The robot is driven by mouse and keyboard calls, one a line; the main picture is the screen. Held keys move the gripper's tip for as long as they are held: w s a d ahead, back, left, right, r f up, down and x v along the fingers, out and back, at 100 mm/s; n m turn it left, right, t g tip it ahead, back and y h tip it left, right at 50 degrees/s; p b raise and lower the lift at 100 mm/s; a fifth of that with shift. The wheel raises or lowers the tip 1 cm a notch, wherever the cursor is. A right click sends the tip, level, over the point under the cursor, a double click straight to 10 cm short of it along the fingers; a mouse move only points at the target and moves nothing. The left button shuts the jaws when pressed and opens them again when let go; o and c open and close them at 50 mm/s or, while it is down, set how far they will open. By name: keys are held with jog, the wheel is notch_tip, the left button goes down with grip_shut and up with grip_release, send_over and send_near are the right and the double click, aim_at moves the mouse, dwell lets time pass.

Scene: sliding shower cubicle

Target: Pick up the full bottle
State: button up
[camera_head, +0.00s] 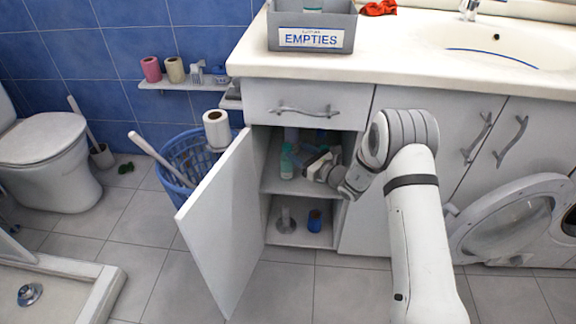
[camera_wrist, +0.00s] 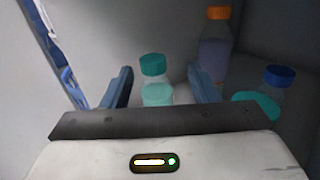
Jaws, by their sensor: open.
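My gripper (camera_head: 318,166) reaches through the open cabinet door onto the upper shelf (camera_head: 290,188). In the wrist view my gripper (camera_wrist: 161,84) is open, and a clear bottle with a teal cap (camera_wrist: 154,66) shows between its fingers, apart from both. Teal shows in the lower visible part of this bottle; its bottom is hidden by my gripper. A teal-capped bottle (camera_head: 287,166) shows left of my gripper in the head view. An orange-capped bottle (camera_wrist: 214,48) with purplish contents stands farther back right. A blue-capped bottle (camera_wrist: 279,84) and another teal cap (camera_wrist: 257,104) are at right. Their fill levels are unclear.
The open cabinet door (camera_head: 222,220) stands left of my arm. A lower shelf holds a blue item (camera_head: 314,220). A grey EMPTIES bin (camera_head: 312,28) sits on the counter (camera_head: 400,70). A blue basket (camera_head: 190,165) stands behind the door, and a round washer door (camera_head: 510,220) is open at right.

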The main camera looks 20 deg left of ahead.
aim_at(290, 150)
jog(key=x, duration=0.1)
jog(key=b+x, duration=0.1)
jog(key=x, duration=0.1)
jog(key=b+x, duration=0.1)
jog(key=shift+s+a+f, duration=0.2)
jog(key=shift+a+f, duration=0.2)
jog(key=shift+a, duration=0.15)
jog(key=shift+w+a+r, duration=0.1)
jog(key=shift+w+a, duration=0.1)
jog(key=shift+a, duration=0.2)
grip_shut()
